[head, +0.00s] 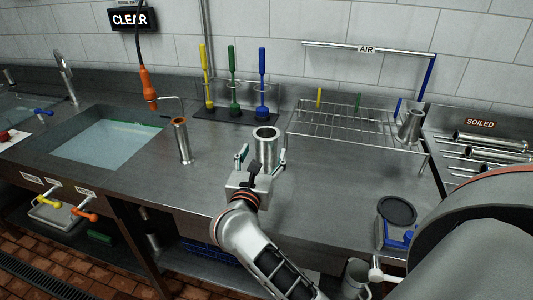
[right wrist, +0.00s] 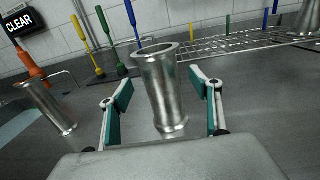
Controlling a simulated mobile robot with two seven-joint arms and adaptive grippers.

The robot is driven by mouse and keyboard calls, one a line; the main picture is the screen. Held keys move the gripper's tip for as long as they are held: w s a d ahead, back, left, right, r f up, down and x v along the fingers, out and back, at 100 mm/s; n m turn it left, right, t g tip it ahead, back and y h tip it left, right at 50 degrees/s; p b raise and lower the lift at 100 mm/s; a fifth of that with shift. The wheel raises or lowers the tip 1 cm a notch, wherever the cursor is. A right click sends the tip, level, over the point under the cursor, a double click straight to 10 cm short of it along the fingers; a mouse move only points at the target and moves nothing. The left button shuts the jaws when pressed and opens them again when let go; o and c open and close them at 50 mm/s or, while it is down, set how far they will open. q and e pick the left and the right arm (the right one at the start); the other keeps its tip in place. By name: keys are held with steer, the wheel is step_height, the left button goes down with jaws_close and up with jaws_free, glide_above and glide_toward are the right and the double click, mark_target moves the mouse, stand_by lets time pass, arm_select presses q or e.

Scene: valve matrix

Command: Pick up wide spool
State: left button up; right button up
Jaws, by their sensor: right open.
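A wide metal spool (head: 267,146) with flanged ends stands upright on the steel counter, near the middle of the head view. My right gripper (head: 261,158) is open, with one green-padded finger on each side of the spool. In the right wrist view the spool (right wrist: 163,90) stands between the two open fingers (right wrist: 160,82), with gaps on both sides. The gripper's body hides part of its base in the head view. A narrower metal spool (head: 182,140) stands to the left; it also shows in the right wrist view (right wrist: 46,106). My left gripper is not in view.
A water-filled sink (head: 105,141) lies left. Yellow, green and blue brushes (head: 232,75) stand in a holder behind the spool. A dark-lidded container (head: 396,214) sits near the front right.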

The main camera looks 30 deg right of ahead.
mark_target(266, 137)
steer(key=x, duration=0.3)
steer(key=shift+w+d+r+p, duration=0.25)
steer(key=shift+d+r+p, duration=0.05)
steer(key=shift+r+p, duration=0.05)
steer(key=shift+w+d+f, duration=0.1)
steer(key=shift+w+d, duration=0.15)
steer(key=shift+w, duration=0.05)
steer(key=c, duration=1.6)
